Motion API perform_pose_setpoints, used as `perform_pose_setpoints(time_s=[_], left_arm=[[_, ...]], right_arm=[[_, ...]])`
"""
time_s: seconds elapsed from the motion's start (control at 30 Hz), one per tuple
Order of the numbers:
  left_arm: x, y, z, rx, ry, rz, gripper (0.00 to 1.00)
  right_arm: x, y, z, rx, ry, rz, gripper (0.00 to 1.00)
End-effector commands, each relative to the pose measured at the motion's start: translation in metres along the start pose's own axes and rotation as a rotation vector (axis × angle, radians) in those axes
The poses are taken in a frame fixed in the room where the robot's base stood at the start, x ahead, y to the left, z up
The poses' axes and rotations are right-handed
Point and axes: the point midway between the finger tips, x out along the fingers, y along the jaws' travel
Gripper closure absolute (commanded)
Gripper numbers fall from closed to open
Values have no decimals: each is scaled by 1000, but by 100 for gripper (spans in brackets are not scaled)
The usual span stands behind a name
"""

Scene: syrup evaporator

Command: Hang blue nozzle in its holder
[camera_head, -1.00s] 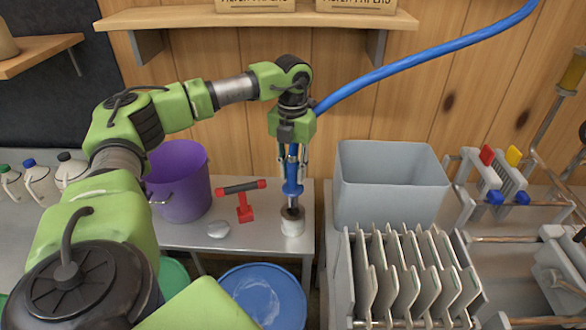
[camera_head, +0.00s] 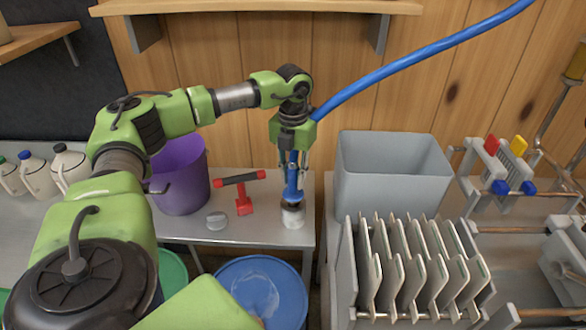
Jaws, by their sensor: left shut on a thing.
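My left gripper (camera_head: 292,165) points straight down and is shut on the blue nozzle (camera_head: 292,183). The nozzle is upright, and a blue hose runs from behind the gripper up to the top right. Its lower end is at the dark opening of a small white cylindrical holder (camera_head: 293,217) on the metal bench. The tip is hidden, so how deep it sits in the holder cannot be told. My right gripper is not in view.
A grey bin (camera_head: 391,175) and a plate rack (camera_head: 413,270) are to the right. Blue (camera_head: 262,290) and green containers sit below.

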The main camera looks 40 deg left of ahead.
Motion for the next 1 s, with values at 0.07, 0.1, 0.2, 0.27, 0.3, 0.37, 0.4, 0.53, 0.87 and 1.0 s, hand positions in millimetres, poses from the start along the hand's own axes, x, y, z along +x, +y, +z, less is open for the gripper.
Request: perform_pose_setpoints(time_s=[0.07,0.1,0.2,0.27,0.3,0.37,0.4,0.53,0.87,1.0], left_arm=[[-1,0,1,0,-3,-1,100],[-2,0,1,0,-3,-1,100],[-2,0,1,0,-3,-1,100],[-1,0,1,0,-2,-1,100],[0,0,1,0,-2,-1,100],[2,0,0,0,-2,-1,100],[4,0,0,0,-2,-1,100],[11,0,1,0,-2,-1,100],[28,0,0,0,-2,-1,100],[29,0,0,0,-3,-1,100]], right_arm=[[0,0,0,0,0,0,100],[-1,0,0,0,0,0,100],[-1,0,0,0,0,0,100],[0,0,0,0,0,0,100],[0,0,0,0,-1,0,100],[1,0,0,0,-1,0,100],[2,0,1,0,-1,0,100],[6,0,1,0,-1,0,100],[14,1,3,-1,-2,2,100],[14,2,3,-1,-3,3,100]])
